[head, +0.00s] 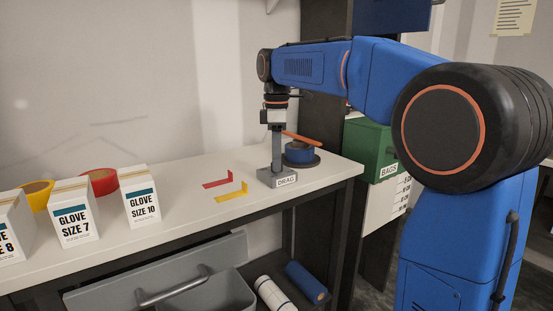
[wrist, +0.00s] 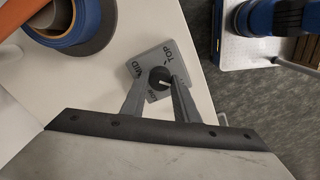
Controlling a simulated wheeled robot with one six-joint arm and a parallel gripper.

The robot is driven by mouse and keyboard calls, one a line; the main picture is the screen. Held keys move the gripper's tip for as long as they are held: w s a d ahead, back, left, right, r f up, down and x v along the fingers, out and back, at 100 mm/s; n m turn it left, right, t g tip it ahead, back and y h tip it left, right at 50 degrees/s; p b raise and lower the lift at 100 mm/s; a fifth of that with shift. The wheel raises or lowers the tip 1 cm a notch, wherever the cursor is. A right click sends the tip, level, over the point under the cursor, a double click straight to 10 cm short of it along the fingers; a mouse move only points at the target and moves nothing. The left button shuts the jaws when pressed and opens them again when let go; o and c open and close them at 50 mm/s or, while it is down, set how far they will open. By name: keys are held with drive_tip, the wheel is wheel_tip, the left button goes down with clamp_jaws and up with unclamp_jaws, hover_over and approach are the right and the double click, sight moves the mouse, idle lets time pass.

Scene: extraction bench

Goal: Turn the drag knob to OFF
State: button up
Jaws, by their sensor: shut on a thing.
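The drag knob (wrist: 159,78) is a round black knob with a white pointer line, on a grey control box (wrist: 146,60). The pointer lies toward the right finger, away from MID. TOP and MID are readable on the face, and a third word near the left finger is partly covered. The side by the right finger is hidden, and I cannot read OFF. In the head view the box (head: 265,181) carries a DRAG label and sits near the bench's front right. My gripper (wrist: 160,82) reaches down from above, shut on the knob with a finger on either side.
A blue roll on a dark round base (head: 300,153) stands just behind the box, with an orange strip above it. Red (head: 218,181) and yellow (head: 232,193) corner marks lie to the left. Glove boxes (head: 142,208) stand farther left. The bench edge (head: 330,181) is close at right.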

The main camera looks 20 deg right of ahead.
idle(0.4)
drive_tip(key=o, duration=1.1)
drive_tip(key=shift+c, duration=0.2)
wheel_tip(320, 180, up, 18)
drive_tip(key=shift+f, duration=0.25)
drive_tip(key=s+d+f+m+t, duration=0.2)
drive_tip(key=s+f+m, duration=0.5)
drive_tip(key=s+f, duration=0.9)
drive_tip(key=s+d+f+m+t, duration=0.2)
drive_tip(key=s+d+f+m, duration=0.3)
drive_tip(key=s+f, duration=1.2)
wheel_tip(320, 180, down, 5)
drive_tip(key=m, duration=0.3)
drive_tip(key=shift+f+t, duration=0.2)
drive_tip(key=shift+t, duration=0.2)
